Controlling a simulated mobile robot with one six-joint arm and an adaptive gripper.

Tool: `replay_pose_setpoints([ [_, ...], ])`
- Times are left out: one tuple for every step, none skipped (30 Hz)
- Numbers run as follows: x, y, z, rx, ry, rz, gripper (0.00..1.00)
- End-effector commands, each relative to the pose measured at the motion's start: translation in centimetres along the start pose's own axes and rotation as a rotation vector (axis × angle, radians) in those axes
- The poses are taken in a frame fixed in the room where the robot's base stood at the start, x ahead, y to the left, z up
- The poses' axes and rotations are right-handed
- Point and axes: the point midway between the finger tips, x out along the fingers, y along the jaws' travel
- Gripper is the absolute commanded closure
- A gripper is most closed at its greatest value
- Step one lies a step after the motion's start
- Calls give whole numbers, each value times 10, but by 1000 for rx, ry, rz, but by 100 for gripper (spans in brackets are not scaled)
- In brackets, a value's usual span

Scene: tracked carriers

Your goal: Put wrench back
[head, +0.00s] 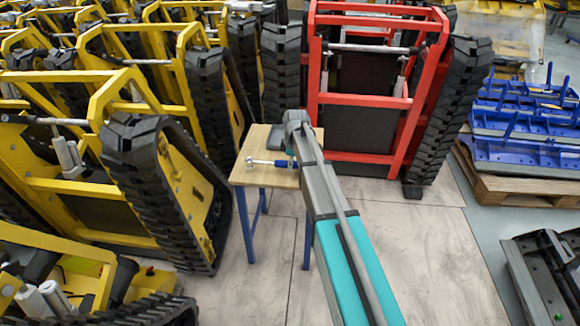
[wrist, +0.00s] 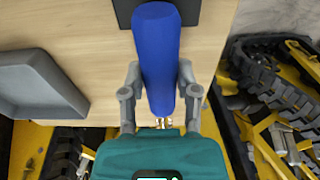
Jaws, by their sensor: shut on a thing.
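In the wrist view, my gripper (wrist: 160,84) has its two grey fingers closed on either side of a thick blue handle (wrist: 158,50). A little bright metal shows at the handle's near end; the rest is hidden, so I cannot tell its full shape or confirm that it is the wrench. The handle is over the wooden tabletop (wrist: 85,22); I cannot tell whether it touches it. In the head view, a blue and silver tool shape (head: 266,162) shows over the small table (head: 250,178), beside my arm, which hides part of the table.
A grey tray (wrist: 38,82) is at the left of the wrist view, and a dark flat piece (wrist: 185,10) is beyond the handle. A yellow tracked carrier (head: 165,190) stands close left of the table, a red one (head: 365,85) behind it.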

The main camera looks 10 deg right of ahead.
Motion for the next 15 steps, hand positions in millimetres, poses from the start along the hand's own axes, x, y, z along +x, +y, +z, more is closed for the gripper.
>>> replay_pose_setpoints([
  [0, 0, 0, -1, -1, 0, 100],
  [0, 0, 0, -1, -1, 0, 100],
  [0, 0, 0, -1, -1, 0, 100],
  [0, 0, 0, -1, -1, 0, 100],
  [0, 0, 0, -1, -1, 0, 100],
  [0, 0, 0, -1, -1, 0, 52],
  [0, 0, 0, -1, -1, 0, 46],
  [0, 0, 0, -1, -1, 0, 41],
  [0, 0, 0, -1, -1, 0, 33],
  [0, 0, 0, -1, -1, 0, 28],
  [0, 0, 0, -1, -1, 0, 25],
  [0, 0, 0, -1, -1, 0, 25],
  [0, 0, 0, -1, -1, 0, 25],
  [0, 0, 0, -1, -1, 0, 25],
  [0, 0, 0, -1, -1, 0, 25],
])
